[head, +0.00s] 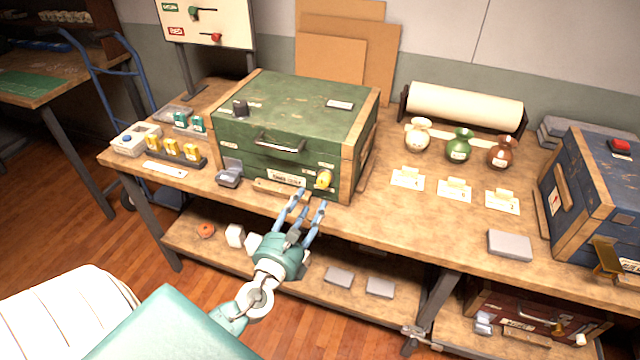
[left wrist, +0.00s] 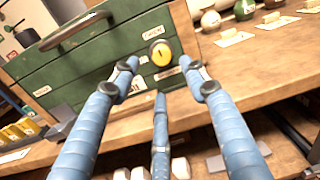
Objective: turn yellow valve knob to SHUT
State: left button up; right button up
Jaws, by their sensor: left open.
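The yellow valve knob (head: 323,179) is on the front of the green wooden chest (head: 300,110), near its lower right corner. In the left wrist view the knob (left wrist: 161,54) is round and yellow with a dark mark, just beyond the fingertips. Its label is too small to read. My left gripper (head: 306,205) is open and empty, in front of and slightly below the knob, with its blue fingers spread and pointing at the chest. In the left wrist view the fingers (left wrist: 160,80) are apart from the knob. My right gripper is not in view.
The chest stands on a wooden workbench (head: 400,215). Several yellow blocks (head: 180,149) stand on a rack at left. White, green and brown vases (head: 459,145) stand at right behind cards. A blue chest (head: 590,200) is at far right. A lower shelf holds small grey blocks.

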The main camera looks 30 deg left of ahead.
aim_at(322, 184)
pick_arm(q)
jog(key=p+x, duration=0.1)
jog(key=x, duration=0.7)
jog(key=shift+w, duration=0.4)
jog(key=shift+d, duration=0.1)
grip_shut()
